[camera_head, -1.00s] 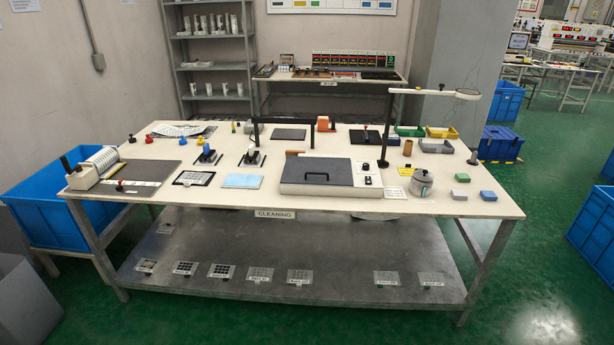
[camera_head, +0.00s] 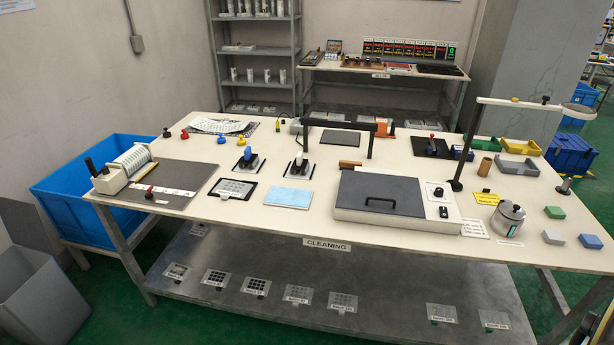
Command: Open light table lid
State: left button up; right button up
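The light table (camera_head: 350,213) is a flat white box on the work table, right of the middle in the head view. Its dark grey lid (camera_head: 381,190) lies flat and closed on top. A black bar handle (camera_head: 380,202) is on the lid near its front edge. A white control panel with dark knobs (camera_head: 438,195) sits on the box to the right of the lid. Neither of my grippers shows in the head view.
A black bar stand (camera_head: 370,138) rises behind the lid, and a lamp post (camera_head: 465,150) stands at its right. A metal pot (camera_head: 507,219) is to the right, a blue cloth (camera_head: 289,197) to the left. A blue bin (camera_head: 75,215) stands at the table's left end.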

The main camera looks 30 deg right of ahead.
aim_at(385, 194)
jog(key=i, duration=1.15)
jog(key=z, duration=0.45)
